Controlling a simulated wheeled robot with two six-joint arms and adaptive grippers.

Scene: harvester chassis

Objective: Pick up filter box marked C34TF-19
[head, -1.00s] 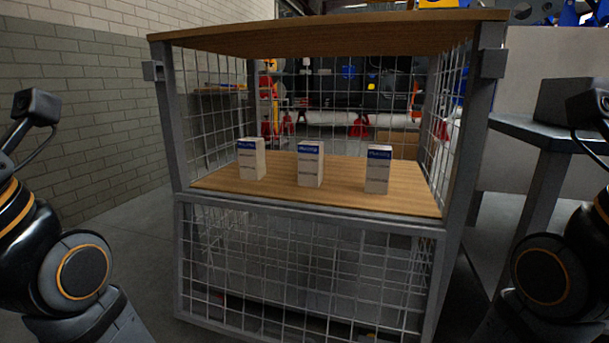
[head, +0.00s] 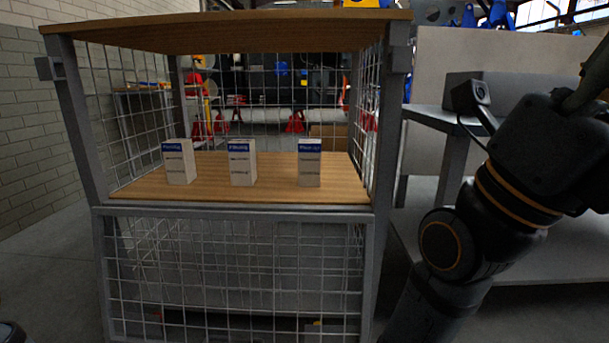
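Three white filter boxes with blue bands at the top stand upright in a row on the wooden shelf of a wire cage rack in the head view. They are the left box (head: 179,162), the middle box (head: 242,162) and the right box (head: 309,162). Their printed labels are too small to read, so I cannot tell which is C34TF-19. My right arm is raised at the right, apart from the boxes; its gripper fingers do not show clearly. My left gripper is out of the picture.
The rack's shelf (head: 270,190) is open at the front, with a wooden top (head: 220,32) above, mesh sides and a grey front post (head: 383,150) at right. A dark side table (head: 432,115) stands right of the rack. A brick wall is at left.

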